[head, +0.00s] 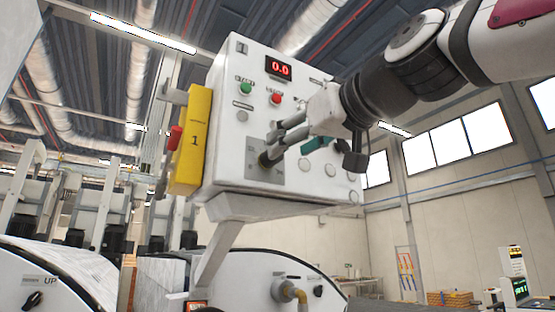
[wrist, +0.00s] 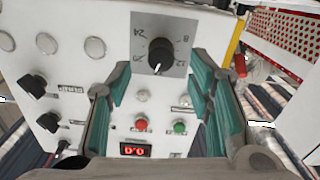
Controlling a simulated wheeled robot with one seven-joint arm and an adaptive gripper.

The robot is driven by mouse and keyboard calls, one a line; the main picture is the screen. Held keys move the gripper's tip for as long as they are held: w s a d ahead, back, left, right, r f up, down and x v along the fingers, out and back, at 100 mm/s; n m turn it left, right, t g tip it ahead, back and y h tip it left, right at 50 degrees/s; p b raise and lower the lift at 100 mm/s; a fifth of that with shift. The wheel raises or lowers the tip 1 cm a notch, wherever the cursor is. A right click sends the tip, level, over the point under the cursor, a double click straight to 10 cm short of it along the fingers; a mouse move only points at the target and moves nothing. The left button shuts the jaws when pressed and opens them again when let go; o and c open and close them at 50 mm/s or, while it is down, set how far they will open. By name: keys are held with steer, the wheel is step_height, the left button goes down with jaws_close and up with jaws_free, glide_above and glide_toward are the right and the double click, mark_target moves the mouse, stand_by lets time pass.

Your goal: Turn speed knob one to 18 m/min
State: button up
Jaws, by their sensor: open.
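The speed knob (wrist: 160,54) is black and round, on a grey square plate (wrist: 178,26) with number marks around it, some hard to read. Its white pointer is toward the bottom of the wrist view, nearest the red display. In the head view the knob (head: 264,160) is at the panel's lower left, partly behind the fingers. My gripper (wrist: 161,72) is open, its teal-padded fingers on either side of the knob; I cannot tell whether they touch it. It also shows in the head view (head: 273,149). The red display (head: 278,68) on the white panel (head: 222,95) reads 0.0.
A green button (head: 246,88) and a red button (head: 276,99) sit under the display. More black knobs (wrist: 33,84) and round grey buttons (wrist: 95,47) are beside the plate.

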mark_target(274, 164)
steer(key=x, duration=0.6)
steer(key=shift+w+a+p, duration=0.3)
steer(key=shift+p, duration=0.05)
jaws_close()
